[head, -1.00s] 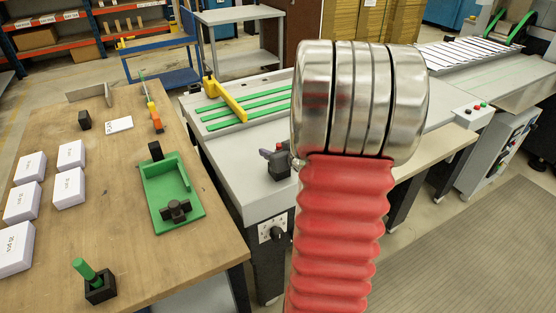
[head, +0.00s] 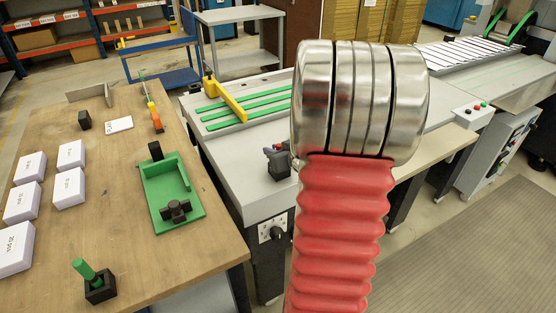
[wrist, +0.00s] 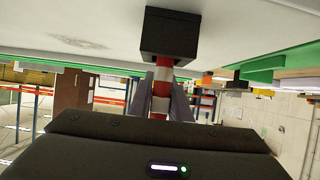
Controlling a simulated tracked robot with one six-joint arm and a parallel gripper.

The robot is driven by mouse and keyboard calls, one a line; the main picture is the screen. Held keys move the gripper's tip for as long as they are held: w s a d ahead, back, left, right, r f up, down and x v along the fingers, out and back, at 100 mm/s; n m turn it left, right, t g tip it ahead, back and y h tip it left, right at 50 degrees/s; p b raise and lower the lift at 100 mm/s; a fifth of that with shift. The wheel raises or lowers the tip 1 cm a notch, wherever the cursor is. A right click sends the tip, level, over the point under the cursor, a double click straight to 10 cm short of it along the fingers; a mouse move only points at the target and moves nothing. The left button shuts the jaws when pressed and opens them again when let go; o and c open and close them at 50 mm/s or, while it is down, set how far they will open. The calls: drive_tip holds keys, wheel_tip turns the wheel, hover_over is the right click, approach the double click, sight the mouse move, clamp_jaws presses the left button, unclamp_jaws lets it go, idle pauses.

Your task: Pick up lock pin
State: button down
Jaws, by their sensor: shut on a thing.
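The lock pin (wrist: 163,74), red with pale bands, stands in a black block (wrist: 169,32) in the wrist view, which looks upside down. My gripper (wrist: 164,100) is shut on the pin, with a grey finger on each side of it. The pin's end is hidden inside the block. In the head view the black block (head: 279,168) sits on the grey machine table, left of my arm, with a small red bit of the pin (head: 279,147) above it. My arm hides most of the gripper there.
A wooden table (head: 125,215) on the left holds white boxes (head: 68,187), a green fixture (head: 160,190) and a green-handled peg in a black block (head: 100,290). Green strips and a yellow bar (head: 228,100) lie behind the pin's block on the machine.

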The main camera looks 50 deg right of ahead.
drive_tip(key=shift+r, duration=0.1)
idle(0.3)
wheel_tip(320, 180, up, 10)
idle(0.6)
drive_tip(key=shift+a, duration=0.1)
idle(0.4)
